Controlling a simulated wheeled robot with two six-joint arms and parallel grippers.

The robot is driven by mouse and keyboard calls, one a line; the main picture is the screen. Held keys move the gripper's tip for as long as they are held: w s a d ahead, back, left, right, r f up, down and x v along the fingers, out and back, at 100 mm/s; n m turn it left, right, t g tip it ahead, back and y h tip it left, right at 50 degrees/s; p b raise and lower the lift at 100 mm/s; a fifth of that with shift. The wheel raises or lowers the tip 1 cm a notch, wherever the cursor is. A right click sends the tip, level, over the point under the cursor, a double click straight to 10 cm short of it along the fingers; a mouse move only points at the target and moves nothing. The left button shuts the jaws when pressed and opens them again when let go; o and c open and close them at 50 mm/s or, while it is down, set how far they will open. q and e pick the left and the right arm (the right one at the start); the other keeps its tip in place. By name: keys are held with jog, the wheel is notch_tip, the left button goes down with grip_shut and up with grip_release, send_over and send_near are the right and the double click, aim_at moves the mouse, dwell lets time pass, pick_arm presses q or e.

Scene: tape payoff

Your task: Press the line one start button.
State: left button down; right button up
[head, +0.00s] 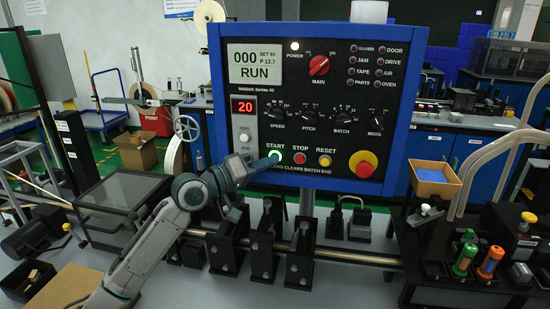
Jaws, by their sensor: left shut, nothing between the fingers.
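The control panel (330,60) is a black face in a blue frame. Its start button (275,156) glows green under the word START, and the display (258,66) reads 000 and RUN. My left gripper (268,162) is shut and empty, with its tips at the start button's lower left edge. I cannot tell whether they touch it. The red stop button (299,158) and yellow reset button (324,160) sit to the right of start. My right gripper is not in view.
A large red knob on a yellow base (363,164) is at the panel's lower right. Black brackets on a rod (300,255) stand below the panel.

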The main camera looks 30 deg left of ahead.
pick_arm(q)
jog(key=shift+s, duration=0.35)
jog(key=s+p, duration=0.1)
jog(key=s, duration=0.1)
jog(key=s+d+p, duration=0.1)
jog(key=s+p, duration=0.1)
jog(key=s, duration=0.1)
jog(key=shift+s+d+p, duration=0.3)
jog(key=shift+p, duration=0.05)
dwell(0.7)
